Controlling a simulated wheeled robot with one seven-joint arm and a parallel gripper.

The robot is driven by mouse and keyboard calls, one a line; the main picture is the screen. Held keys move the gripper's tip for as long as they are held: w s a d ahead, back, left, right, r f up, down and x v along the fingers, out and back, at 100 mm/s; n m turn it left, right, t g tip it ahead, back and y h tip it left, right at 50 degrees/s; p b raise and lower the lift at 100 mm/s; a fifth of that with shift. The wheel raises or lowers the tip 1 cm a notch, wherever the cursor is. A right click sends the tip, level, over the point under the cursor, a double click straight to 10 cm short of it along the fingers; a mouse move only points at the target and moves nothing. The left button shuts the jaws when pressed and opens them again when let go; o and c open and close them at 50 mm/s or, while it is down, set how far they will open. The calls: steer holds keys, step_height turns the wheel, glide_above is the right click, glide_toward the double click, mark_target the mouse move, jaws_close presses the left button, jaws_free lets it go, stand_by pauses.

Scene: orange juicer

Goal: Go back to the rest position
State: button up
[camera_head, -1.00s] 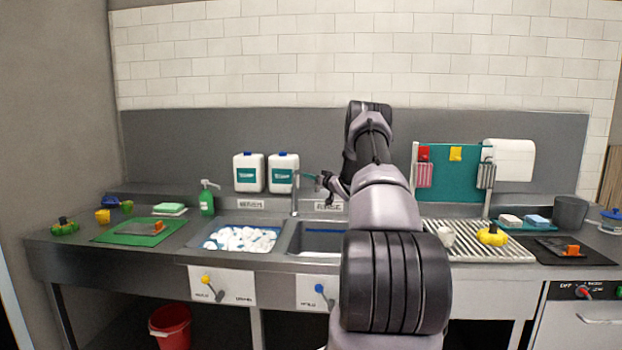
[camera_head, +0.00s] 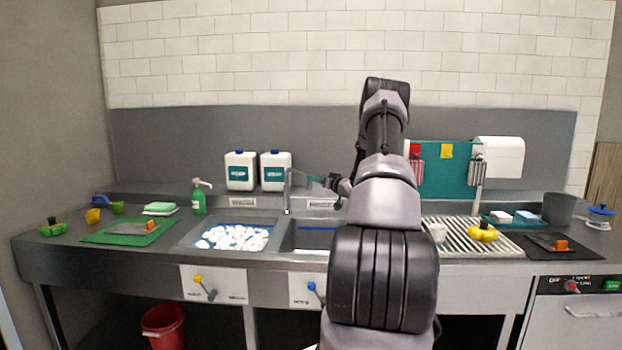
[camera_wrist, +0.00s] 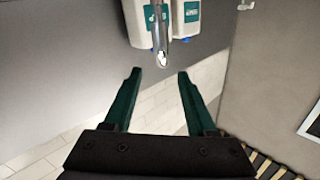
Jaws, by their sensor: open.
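My gripper (camera_wrist: 157,80) shows in the wrist view with its two green fingers spread apart and nothing between them. The curved end of the metal faucet (camera_wrist: 160,50) appears just beyond the fingertips, apart from them. In the head view my arm rises through the middle, and my gripper (camera_head: 318,181) is small and partly hidden behind the arm, close to the faucet (camera_head: 288,190). Two white jugs (camera_head: 258,171) with green labels stand behind the faucet; they also show in the wrist view (camera_wrist: 190,12).
The left basin (camera_head: 235,238) holds white items. The right basin (camera_head: 308,235) is partly hidden by my arm. A green soap bottle (camera_head: 199,199) stands left of the jugs. A drying rack (camera_head: 460,240) with a yellow item (camera_head: 483,233) is at right. A red bucket (camera_head: 163,326) is below the counter.

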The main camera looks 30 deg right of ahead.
steer(key=shift+s, duration=0.5)
steer(key=shift+r, duration=0.1)
steer(key=a+r+m+g+h, duration=0.1)
steer(key=a+r+h, duration=0.15)
steer(key=r, duration=0.35)
steer(key=a+r+g+h, duration=0.1)
steer(key=a+r, duration=0.3)
steer(key=r, duration=0.3)
steer(key=s+a+r+m+g+h, duration=0.2)
steer(key=s+a+r+g, duration=0.1)
steer(key=s+a+r, duration=0.65)
steer(key=s+a+g+y, duration=0.1)
steer(key=s+a+g, duration=0.1)
steer(key=s+a, duration=0.5)
steer(key=s+a+f+g+y, duration=0.1)
steer(key=s+a, duration=0.6)
steer(key=s, duration=1)
steer(key=s+a+f+g+y, duration=0.1)
steer(key=s+a+g+y, duration=0.1)
steer(key=s+a, duration=0.5)
steer(key=s+y, duration=0.1)
steer(key=s, duration=0.5)
steer(key=shift+a+f+g, duration=0.2)
steer(key=shift+a+g, duration=0.1)
steer(key=shift+g, duration=0.1)
